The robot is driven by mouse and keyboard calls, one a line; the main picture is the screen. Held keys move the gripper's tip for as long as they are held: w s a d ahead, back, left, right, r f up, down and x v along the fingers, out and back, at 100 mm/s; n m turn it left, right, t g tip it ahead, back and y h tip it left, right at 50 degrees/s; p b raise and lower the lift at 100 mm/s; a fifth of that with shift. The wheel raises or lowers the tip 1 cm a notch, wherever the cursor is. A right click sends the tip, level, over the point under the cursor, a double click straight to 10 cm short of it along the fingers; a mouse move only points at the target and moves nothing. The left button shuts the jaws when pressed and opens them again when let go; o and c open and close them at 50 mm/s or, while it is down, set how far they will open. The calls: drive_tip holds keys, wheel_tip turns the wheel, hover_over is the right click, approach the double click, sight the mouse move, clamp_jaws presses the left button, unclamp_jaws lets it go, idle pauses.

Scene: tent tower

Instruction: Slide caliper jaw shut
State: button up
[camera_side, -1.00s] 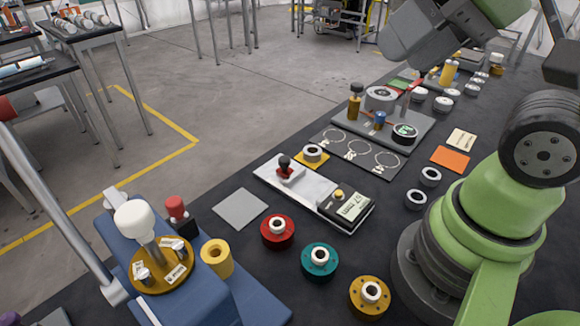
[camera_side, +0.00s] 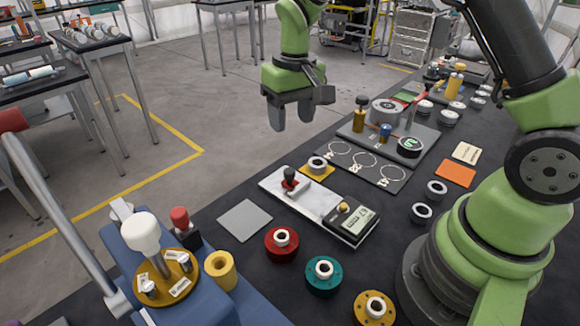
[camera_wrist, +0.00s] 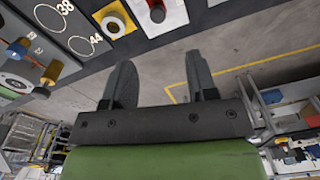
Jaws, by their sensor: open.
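The caliper (camera_side: 318,207) lies flat on the dark bench, a light bar with a dark display block (camera_side: 352,221) at its right end. Its sliding jaw, with a red base and a dark knob (camera_side: 289,178), stands near the left end of the bar, apart from the display block. In the wrist view the red base and dark knob (camera_wrist: 157,12) show at the top edge. My gripper (camera_side: 291,117) is open and empty, fingers down, above and behind the caliper near the bench's far edge. Its two fingers also show apart in the wrist view (camera_wrist: 160,80).
A white ring on a yellow plate (camera_side: 317,166) stands just behind the caliper. A board with ring outlines (camera_side: 365,166) and a grey fixture (camera_side: 388,112) lie beyond. Red (camera_side: 282,243) and teal (camera_side: 323,274) flanged parts stand in front. A grey square (camera_side: 245,220) lies at left.

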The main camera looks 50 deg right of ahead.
sight(290, 171)
drive_tip(key=shift+g, duration=0.3)
drive_tip(key=f, duration=1.2)
drive_tip(key=shift+w+d+f, duration=0.15)
drive_tip(key=shift+w+f, duration=0.15)
